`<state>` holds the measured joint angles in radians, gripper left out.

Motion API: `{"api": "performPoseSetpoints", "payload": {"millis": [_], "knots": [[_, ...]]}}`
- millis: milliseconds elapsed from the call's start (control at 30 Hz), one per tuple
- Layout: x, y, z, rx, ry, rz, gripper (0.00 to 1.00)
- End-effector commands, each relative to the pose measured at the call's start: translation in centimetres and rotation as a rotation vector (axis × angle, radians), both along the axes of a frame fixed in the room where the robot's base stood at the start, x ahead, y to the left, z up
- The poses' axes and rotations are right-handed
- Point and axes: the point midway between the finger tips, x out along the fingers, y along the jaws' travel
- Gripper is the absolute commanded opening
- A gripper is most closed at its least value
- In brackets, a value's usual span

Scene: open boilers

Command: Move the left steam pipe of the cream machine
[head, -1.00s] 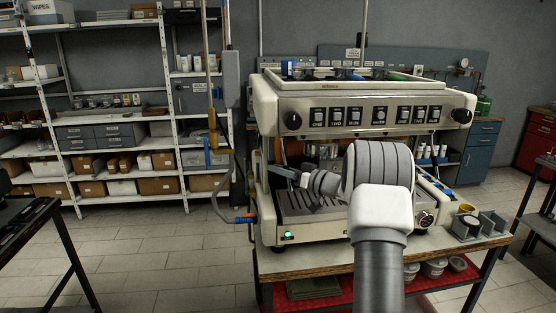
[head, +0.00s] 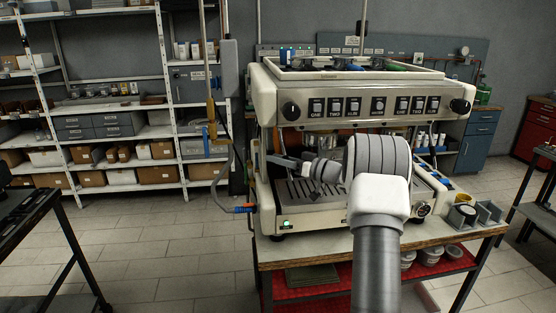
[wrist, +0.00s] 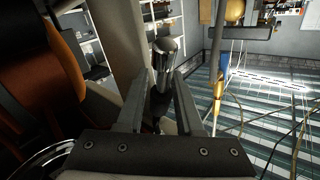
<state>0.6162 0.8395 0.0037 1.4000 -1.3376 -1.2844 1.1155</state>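The cream machine (head: 345,82) stands on a table ahead, with a row of labelled buttons and a black knob at each end. My gripper (head: 271,157) is at the machine's left front, above the drip tray. In the wrist view my gripper (wrist: 162,72) has its two fingers apart. A shiny rounded metal piece (wrist: 165,54), apparently part of the left steam pipe, shows between and beyond the fingertips. A dark part hangs below it. I cannot tell whether the fingers touch it. In the head view the pipe is too small to make out clearly.
A blue-and-orange-ended hose (head: 243,209) hangs left of the machine. White shelves (head: 163,100) stand behind. The tiled floor at left is open, with a dark bench at the edge.

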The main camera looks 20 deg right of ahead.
Motion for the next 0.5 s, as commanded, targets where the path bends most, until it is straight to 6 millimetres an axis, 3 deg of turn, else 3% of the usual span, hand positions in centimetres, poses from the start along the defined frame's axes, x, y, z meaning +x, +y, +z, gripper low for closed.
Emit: {"api": "performPoseSetpoints", "payload": {"millis": [267,500], "knots": [[-1.3,-1.0,-0.1,-0.001,0.001,-0.003,0.35],[-5.8,-4.0,-0.2,-0.001,0.001,-0.005,0.35]]}}
